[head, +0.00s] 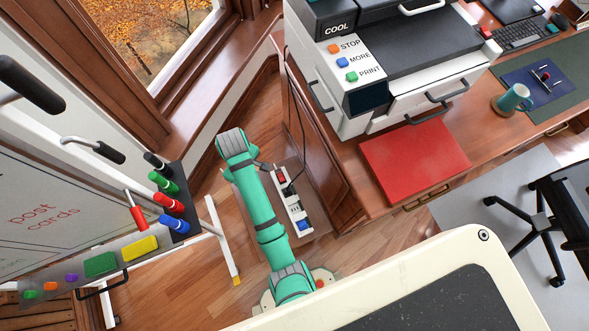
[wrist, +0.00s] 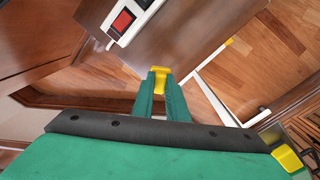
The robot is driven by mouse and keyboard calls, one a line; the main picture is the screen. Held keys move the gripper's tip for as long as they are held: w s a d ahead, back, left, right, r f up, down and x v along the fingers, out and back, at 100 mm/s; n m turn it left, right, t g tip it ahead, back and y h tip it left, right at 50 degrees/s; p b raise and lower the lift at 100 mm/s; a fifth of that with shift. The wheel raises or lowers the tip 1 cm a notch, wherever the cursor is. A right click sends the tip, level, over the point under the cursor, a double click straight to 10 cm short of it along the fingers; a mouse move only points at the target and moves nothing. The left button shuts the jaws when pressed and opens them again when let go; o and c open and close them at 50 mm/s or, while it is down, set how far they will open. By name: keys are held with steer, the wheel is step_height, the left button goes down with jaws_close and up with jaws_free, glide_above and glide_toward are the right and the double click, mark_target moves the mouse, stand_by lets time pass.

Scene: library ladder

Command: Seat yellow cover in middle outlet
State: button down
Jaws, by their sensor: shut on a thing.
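The yellow cover (wrist: 159,72) is pinched between the tips of my gripper (wrist: 159,88), which points away from the wrist camera. In the head view my arm hides most of the gripper, and I cannot make out the cover there. The white power strip (head: 295,211) lies on a brown board, with a red switch (head: 281,179), a black plug near its upper end and a blue cover (head: 304,225) near its lower end. The middle outlet (head: 294,207) looks uncovered.
The wooden desk (head: 330,165) with a printer (head: 385,60) stands right of the strip. A whiteboard stand (head: 222,240) with markers is to the left. A black cord (head: 290,95) hangs down by the desk. Wooden floor shows between the stand and the strip.

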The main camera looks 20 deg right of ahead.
steer(key=s+d+r+n, duration=0.2)
steer(key=s+d+n, duration=0.15)
steer(key=s, duration=0.55)
steer(key=s+d+r+n, duration=0.2)
steer(key=s+d+n, duration=0.15)
steer(key=s, duration=0.55)
steer(key=s+d+r+n, duration=0.2)
steer(key=s+d+n, duration=0.15)
steer(key=s, duration=0.55)
steer(key=w+f, duration=0.3)
steer(key=w, duration=0.1)
steer(key=w+f, duration=0.3)
steer(key=w, duration=0.1)
steer(key=w+d+f, duration=0.1)
steer(key=w+f, duration=0.2)
steer(key=w, duration=0.1)
steer(key=shift+w+f, duration=0.1)
steer(key=shift+w, duration=0.1)
steer(key=shift+w+d+f, duration=0.1)
steer(key=shift+w+f, duration=0.35)
steer(key=shift+f, duration=1.65)
steer(key=c, duration=1.7)
jaws_free()
steer(key=shift+c, duration=0.2)
steer(key=shift+r, duration=0.15)
